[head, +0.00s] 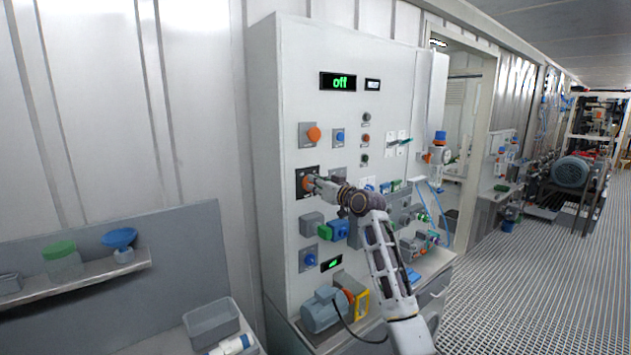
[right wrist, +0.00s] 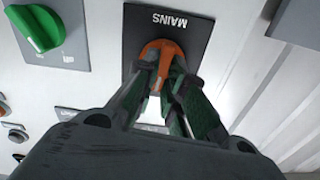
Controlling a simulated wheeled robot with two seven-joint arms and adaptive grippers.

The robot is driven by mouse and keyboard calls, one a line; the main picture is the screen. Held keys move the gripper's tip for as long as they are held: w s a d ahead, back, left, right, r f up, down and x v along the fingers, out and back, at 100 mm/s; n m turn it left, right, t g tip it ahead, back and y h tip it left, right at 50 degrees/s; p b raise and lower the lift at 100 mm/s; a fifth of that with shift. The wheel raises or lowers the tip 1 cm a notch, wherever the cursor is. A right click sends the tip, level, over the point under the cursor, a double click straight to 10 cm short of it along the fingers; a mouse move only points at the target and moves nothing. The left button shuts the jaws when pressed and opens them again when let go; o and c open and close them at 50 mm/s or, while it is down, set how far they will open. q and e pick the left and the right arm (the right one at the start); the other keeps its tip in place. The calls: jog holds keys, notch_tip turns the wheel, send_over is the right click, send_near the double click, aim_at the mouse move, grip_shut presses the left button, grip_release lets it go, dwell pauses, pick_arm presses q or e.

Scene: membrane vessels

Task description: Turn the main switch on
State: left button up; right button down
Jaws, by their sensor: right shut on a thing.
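The main switch is an orange rotary knob (right wrist: 160,50) on a black plate (right wrist: 185,25) marked MAINS in the right wrist view. In the head view the orange knob (head: 306,184) sits on its black plate at the left of the grey cabinet front. My right gripper (head: 314,183) is at the knob, and in the right wrist view its fingers (right wrist: 163,75) are shut on it from both sides. The fingers hide part of the knob, so its exact angle is hard to tell. A display (head: 339,82) at the cabinet's top reads "off" in green. My left gripper is not in view.
Another orange knob (head: 314,134) sits just above the main switch, with a blue one (head: 339,136) beside it. A motor (head: 324,309) stands under the panel. A green knob (right wrist: 38,28) shows nearby.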

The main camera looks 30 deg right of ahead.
jog(key=shift+d+f+m+p, duration=0.1)
jog(key=shift+m+p, duration=0.85)
jog(key=shift+m, duration=0.7)
jog(key=shift+d+f+m+p, duration=0.1)
jog(key=shift+m+p, duration=0.8)
jog(key=shift+m, duration=0.75)
jog(key=c, duration=1.5)
grip_release()
jog(key=shift+s, duration=0.1)
